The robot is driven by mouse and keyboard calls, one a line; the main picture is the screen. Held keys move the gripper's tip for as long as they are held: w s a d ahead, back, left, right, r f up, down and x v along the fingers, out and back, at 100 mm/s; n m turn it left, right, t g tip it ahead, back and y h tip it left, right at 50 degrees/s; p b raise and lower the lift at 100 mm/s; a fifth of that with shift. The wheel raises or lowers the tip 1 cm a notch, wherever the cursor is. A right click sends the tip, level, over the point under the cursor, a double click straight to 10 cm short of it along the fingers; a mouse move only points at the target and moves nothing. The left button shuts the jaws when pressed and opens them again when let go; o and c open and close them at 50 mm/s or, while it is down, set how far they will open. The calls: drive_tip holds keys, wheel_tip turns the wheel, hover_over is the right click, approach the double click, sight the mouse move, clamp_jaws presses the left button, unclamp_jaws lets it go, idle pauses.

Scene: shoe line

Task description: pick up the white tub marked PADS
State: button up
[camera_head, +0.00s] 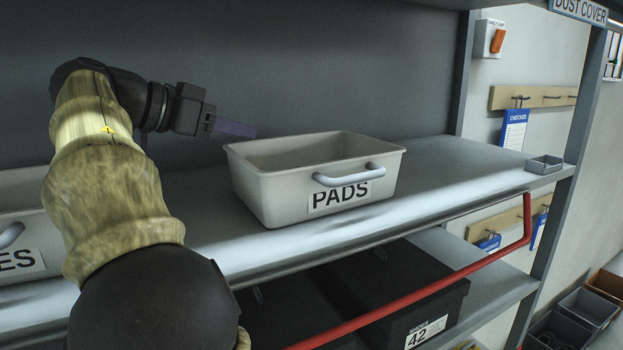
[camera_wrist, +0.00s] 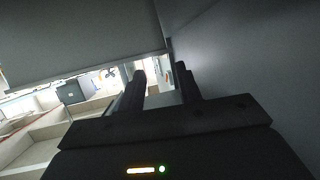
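The white tub marked PADS (camera_head: 262,190) stands upright on the shelf in the head view, empty as far as its inside shows. A pale grey handle (camera_head: 348,176) is on its front wall above the label. My gripper (camera_head: 250,131) is just above the tub's far left rim, pointing right, and appears apart from it. In the wrist view my gripper (camera_wrist: 160,72) shows two dark fingers with a gap between them, open. Pale walls at the lower left of that view may be the tub; I cannot tell.
Another white tub (camera_head: 18,240), its label ending in ES, stands at the left, partly behind my arm. A small grey tray (camera_head: 544,164) sits at the shelf's right end. A red rail (camera_head: 420,292) runs below the shelf (camera_head: 440,190).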

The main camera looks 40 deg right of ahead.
drive_tip(key=shift+x, duration=1.25)
drive_tip(key=x, duration=0.5)
drive_tip(key=shift+d+p, duration=0.15)
drive_tip(key=shift+p, duration=0.25)
drive_tip(key=shift+c, duration=0.4)
clamp_jaws()
idle(0.3)
